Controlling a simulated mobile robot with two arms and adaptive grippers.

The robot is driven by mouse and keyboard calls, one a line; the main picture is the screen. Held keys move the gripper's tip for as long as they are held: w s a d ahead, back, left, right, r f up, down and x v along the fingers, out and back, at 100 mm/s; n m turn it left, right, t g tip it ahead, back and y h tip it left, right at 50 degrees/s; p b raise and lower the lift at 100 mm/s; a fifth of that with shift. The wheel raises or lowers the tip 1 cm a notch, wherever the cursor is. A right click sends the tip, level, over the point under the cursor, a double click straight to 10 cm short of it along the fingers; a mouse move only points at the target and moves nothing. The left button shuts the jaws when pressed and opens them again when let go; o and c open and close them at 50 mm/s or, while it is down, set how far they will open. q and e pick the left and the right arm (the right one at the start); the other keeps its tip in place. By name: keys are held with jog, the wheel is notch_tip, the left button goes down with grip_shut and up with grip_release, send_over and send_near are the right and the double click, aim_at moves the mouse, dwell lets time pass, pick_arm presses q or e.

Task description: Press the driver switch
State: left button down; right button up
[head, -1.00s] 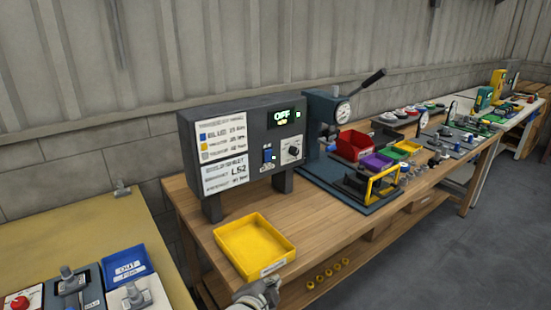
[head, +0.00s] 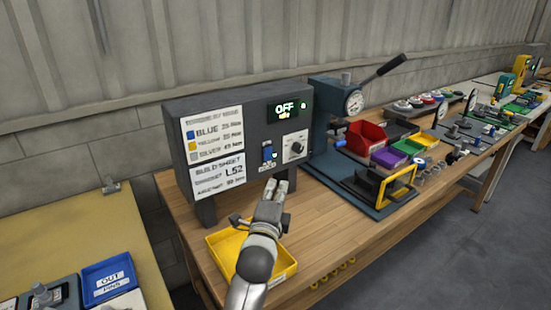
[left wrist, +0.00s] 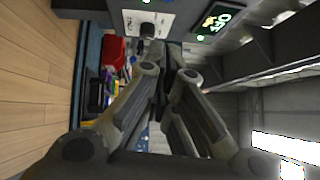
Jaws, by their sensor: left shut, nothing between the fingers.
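The driver switch (head: 267,152) is a blue rocker on the front of a dark grey control box (head: 240,105). The display (head: 284,109) above it reads OFF in green. A round knob (head: 297,147) sits to the right of the switch. My left gripper (head: 277,183) is shut and empty, in front of the box and a little below the switch, apart from it as far as I can tell. In the left wrist view its fingers (left wrist: 172,60) point at the panel; the knob (left wrist: 148,30) and display (left wrist: 215,20) show there, and the switch is not clear. My right gripper is not in view.
A yellow tray (head: 285,268) lies on the wooden bench below my left arm. A press with a gauge (head: 353,102) and red (head: 366,138), purple and green bins stand to the right. A blue tray (head: 108,282) is at the lower left.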

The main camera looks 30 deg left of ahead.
aim_at(268, 154)
pick_arm(q)
jog(key=a+b+x, duration=0.1)
jog(key=b+x, duration=0.1)
jog(key=x, duration=0.2)
jog(key=b+x, duration=0.1)
jog(key=x, duration=0.3)
jog(key=s+a+b+x, duration=0.1)
jog(key=b+x, duration=0.1)
jog(key=x, duration=0.3)
jog(key=shift+a+b, duration=0.3)
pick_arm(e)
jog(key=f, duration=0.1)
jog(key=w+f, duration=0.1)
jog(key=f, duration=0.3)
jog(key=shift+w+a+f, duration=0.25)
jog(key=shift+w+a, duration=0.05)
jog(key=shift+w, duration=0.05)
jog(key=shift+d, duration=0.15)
pick_arm(q)
jog(key=shift+a+r+n+g+p, duration=0.2)
jog(key=shift+a+n+g+p, duration=0.1)
jog(key=shift+p, duration=0.85)
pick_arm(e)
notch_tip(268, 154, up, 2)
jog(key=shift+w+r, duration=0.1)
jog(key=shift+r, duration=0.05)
